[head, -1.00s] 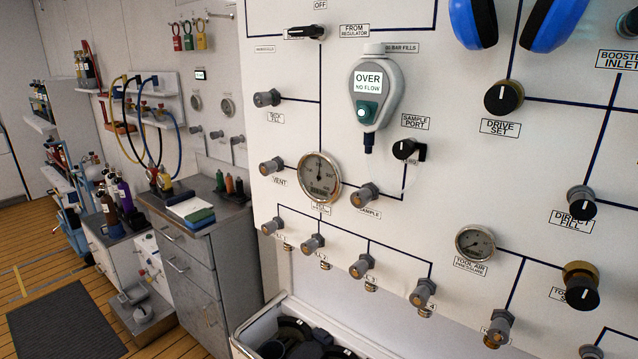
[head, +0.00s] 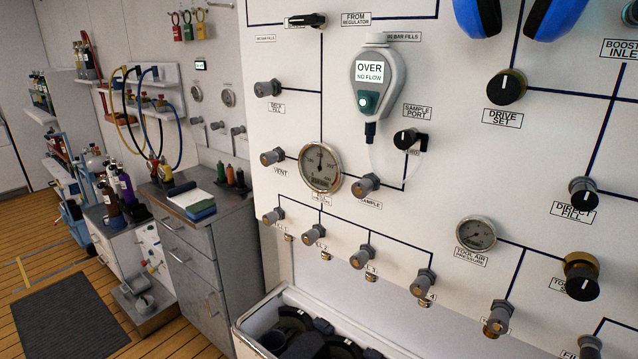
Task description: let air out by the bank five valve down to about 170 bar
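Neither of my grippers is in view. A row of grey knobbed valves runs along the lower panel: the first (head: 273,216), second (head: 314,235), third (head: 362,257) and fourth (head: 423,283) join one dark line. A further grey valve (head: 498,318) sits lower right on another line; its label is not legible, and I cannot tell whether any valve is bank five. A round gauge (head: 320,167) stands above the row, its needle roughly upward; its figures are too small to read. The vent valve (head: 272,156) is left of it, the sample valve (head: 366,185) right.
A handheld meter (head: 376,84) on the panel reads "OVER NO FLOW". The tool air pressure gauge (head: 476,233) is lower right. A white-rimmed bin (head: 246,340) with dark items stands below the panel. A grey cabinet (head: 205,262) stands left; the floor mat (head: 65,317) is clear.

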